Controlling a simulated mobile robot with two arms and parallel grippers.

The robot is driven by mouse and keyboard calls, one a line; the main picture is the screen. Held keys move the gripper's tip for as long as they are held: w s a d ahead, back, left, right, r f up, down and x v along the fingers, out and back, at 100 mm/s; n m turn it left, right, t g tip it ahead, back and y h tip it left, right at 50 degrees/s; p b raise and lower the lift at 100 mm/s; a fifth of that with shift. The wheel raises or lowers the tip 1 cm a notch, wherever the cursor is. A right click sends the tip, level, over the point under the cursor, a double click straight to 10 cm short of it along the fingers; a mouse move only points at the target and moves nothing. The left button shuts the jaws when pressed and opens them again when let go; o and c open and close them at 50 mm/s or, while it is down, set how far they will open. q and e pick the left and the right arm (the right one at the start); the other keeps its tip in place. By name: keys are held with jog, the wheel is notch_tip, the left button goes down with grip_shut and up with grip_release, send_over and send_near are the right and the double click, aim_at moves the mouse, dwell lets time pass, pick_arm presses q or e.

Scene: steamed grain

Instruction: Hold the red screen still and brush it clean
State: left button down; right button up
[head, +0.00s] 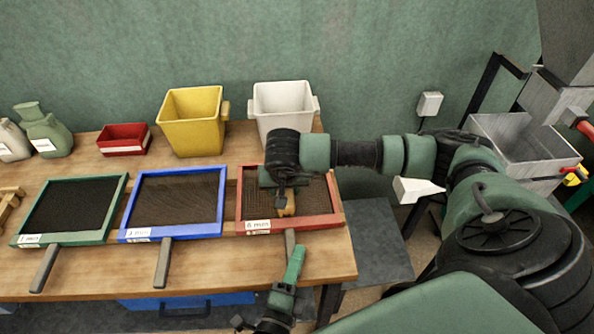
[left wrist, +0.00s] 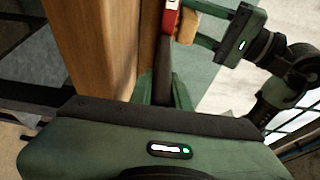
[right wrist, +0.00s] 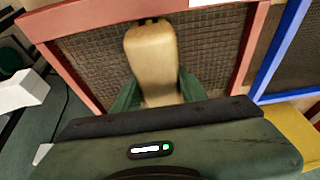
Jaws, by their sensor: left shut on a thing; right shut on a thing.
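The red screen (head: 331,223) lies on the wooden table at the right, with dark mesh and a handle (head: 290,240) toward the front. My left gripper (head: 296,258) is shut on this handle; the handle also shows between its fingers in the left wrist view (left wrist: 164,68). My right gripper (head: 284,187) is over the mesh, shut on a tan wooden brush (head: 288,205). In the right wrist view the brush (right wrist: 150,58) lies across the mesh of the red screen (right wrist: 245,50). Its bristles are mostly hidden, so I cannot tell whether they touch the mesh.
A blue screen (head: 221,205) and a green screen (head: 119,198) lie to the left, handles forward. Behind stand a yellow bin (head: 190,135), a white bin (head: 285,97) and a small red tray (head: 124,148). A grey metal hopper (head: 525,150) stands right.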

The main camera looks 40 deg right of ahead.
jog(key=shift+s+d, duration=0.8)
jog(key=shift+d, duration=0.5)
jog(key=shift+s+d, duration=0.85)
jog(key=shift+d, duration=0.5)
jog(key=shift+s+d, duration=0.8)
jog(key=shift+d, duration=0.5)
jog(key=shift+w+d+f, duration=0.1)
jog(key=shift+w+d, duration=0.35)
jog(key=shift+w, duration=0.3)
jog(key=shift+w+d, duration=0.45)
jog(key=shift+w, duration=0.3)
jog(key=shift+w+a, duration=0.65)
jog(key=shift+a, duration=0.35)
jog(key=shift+w+a, duration=0.6)
jog(key=shift+a, duration=0.45)
jog(key=shift+w+a, duration=0.65)
jog(key=shift+a, duration=0.35)
